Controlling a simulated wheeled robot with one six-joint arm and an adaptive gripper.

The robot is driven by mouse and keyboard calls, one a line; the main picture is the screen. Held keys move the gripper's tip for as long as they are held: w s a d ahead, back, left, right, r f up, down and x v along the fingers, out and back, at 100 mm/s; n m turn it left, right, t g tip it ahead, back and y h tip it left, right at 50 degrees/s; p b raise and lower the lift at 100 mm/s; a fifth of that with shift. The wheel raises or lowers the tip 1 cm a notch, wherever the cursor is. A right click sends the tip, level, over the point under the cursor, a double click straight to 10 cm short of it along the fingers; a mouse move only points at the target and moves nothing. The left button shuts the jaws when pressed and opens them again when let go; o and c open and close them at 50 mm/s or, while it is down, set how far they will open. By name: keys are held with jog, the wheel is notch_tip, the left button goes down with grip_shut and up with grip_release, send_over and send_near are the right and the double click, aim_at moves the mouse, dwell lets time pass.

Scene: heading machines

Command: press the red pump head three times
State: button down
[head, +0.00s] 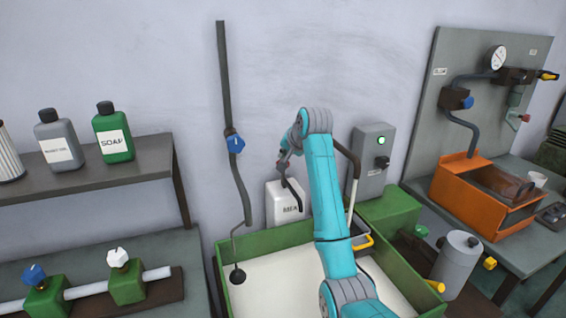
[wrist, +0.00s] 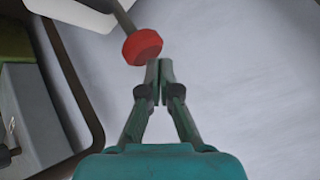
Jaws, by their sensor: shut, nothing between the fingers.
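The red pump head (wrist: 142,46) shows in the wrist view, on a dark stem at the top of a white bottle that is partly in the picture. My gripper (wrist: 153,72) is shut and empty. Its fingertips lie right beside the lower right edge of the red head; I cannot tell whether they touch. In the head view a white bottle (head: 277,206) with a partly covered label stands at the back of the green-rimmed tray, behind my arm.
A grey box (head: 375,150) with a green light stands right of the bottle. A dark pipe with a blue valve (head: 235,143) runs down the wall on the left. The green-rimmed tray (head: 225,262) has free room. An orange bin (head: 455,195) stands further right.

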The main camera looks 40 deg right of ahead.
jog(key=shift+f, duration=1.25)
dwell(1.2)
jog(key=shift+r, duration=1.65)
jog(key=shift+r, duration=2.5)
notch_tip(320, 180, up, 4)
jog(key=shift+f, duration=0.1)
